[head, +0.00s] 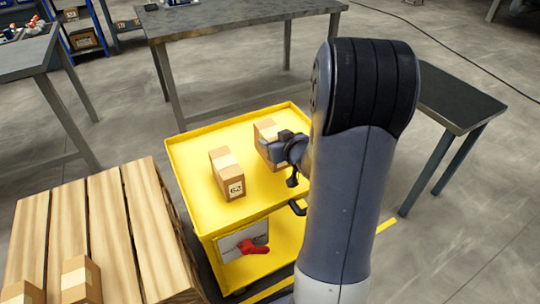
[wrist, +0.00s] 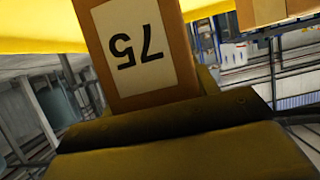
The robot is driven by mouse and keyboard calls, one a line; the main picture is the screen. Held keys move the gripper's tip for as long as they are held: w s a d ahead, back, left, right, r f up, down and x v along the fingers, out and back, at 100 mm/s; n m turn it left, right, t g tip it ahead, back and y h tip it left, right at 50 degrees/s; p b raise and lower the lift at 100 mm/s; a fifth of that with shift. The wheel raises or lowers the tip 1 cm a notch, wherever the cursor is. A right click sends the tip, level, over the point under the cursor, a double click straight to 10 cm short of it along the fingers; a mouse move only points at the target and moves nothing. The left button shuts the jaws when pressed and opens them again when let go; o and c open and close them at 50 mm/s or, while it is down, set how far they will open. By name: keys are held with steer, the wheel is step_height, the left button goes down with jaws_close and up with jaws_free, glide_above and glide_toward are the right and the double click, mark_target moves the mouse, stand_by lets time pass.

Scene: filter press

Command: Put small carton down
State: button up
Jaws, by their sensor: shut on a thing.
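A small brown carton (head: 265,130) with pale tape is at the yellow cart's (head: 182,158) far side, in the head view. My gripper (head: 284,148) is shut on it from the right, partly hidden by my arm. In the wrist view the held carton (wrist: 175,52) shows a white label reading 75, upside down, just beyond the dark gripper (wrist: 165,120). The carton is over the cart's top tray; whether its base touches the tray cannot be told.
Another carton (head: 228,178), labelled 62, stands on the tray to the near left of the held one. The tray has a raised rim. A wooden pallet stack (head: 140,215) with cartons stands at left. Grey tables (head: 240,18) stand behind and at right (head: 455,100).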

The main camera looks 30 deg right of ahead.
steer(key=shift+f+b, duration=0.8)
steer(key=shift+f, duration=1.45)
steer(key=shift+f, duration=0.2)
steer(key=o, duration=1.3)
steer(key=shift+r, duration=0.25)
steer(key=p+v, duration=0.3)
steer(key=v, duration=0.9)
steer(key=shift+f, duration=0.15)
